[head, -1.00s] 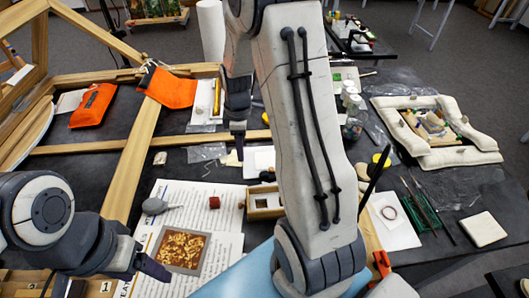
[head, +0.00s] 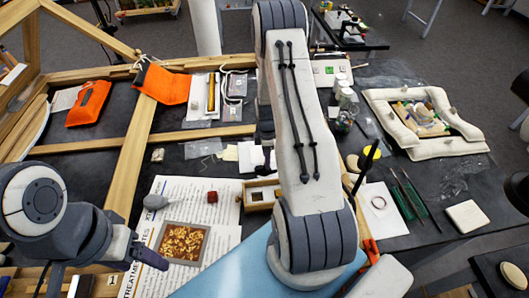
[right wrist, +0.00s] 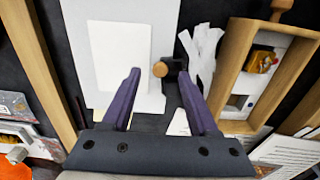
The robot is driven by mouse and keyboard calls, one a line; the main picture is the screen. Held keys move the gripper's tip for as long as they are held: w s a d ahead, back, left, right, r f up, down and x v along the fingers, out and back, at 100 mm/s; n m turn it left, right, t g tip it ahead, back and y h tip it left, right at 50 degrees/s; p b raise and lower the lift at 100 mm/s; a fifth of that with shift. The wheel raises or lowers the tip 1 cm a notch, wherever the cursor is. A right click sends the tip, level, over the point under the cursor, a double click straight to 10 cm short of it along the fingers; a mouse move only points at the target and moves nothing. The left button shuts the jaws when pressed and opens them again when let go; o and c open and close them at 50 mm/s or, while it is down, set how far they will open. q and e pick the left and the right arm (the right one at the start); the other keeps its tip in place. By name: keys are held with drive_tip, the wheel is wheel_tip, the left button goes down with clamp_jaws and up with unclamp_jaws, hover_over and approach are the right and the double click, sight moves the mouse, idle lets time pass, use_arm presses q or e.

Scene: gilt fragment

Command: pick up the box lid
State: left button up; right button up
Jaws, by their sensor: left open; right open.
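A small wooden box (head: 262,194) with compartments stands on the dark table in the head view, partly behind my right arm. The right wrist view shows its wooden frame (right wrist: 235,62), pale cards and a gold piece inside, and a wooden knob at its far end. I cannot pick out a separate lid for certain. My right gripper (right wrist: 159,75) is open and empty over white sheets, left of the box in that view. A dark object with a round wooden end (right wrist: 160,69) shows between its fingertips. My left gripper (head: 150,258) is open, beside the gilt picture, away from the box.
Wooden beams (head: 130,165) cross the left side. Jars (head: 345,105) and a padded tray (head: 382,96) stand right of my right arm.

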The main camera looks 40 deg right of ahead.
drive_tip(key=shift+f, duration=1.1)
clamp_jaws()
drive_tip(key=shift+r, duration=0.1)
